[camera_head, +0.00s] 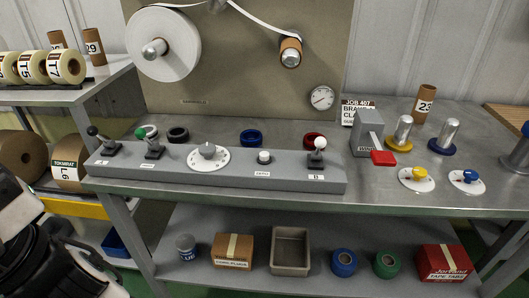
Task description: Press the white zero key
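The white zero key (264,157) is a small round white button on top of the long grey control panel (215,179). A small label that seems to read ZERO is on the panel's front face below it. The key stands between a round white dial with a grey knob (208,153) and a white-knobbed lever (318,151). Nothing touches or covers the key. A black and white part of my arm shows at the lower left, well away from the panel. My gripper's fingertips are not visible.
Left on the panel stand a black-knobbed lever (100,140) and a green-knobbed lever (149,145). Coloured rings lie behind the panel. To the right are a grey box (367,132) with a red paddle (383,158) and two dials. A white tape roll (163,45) hangs above.

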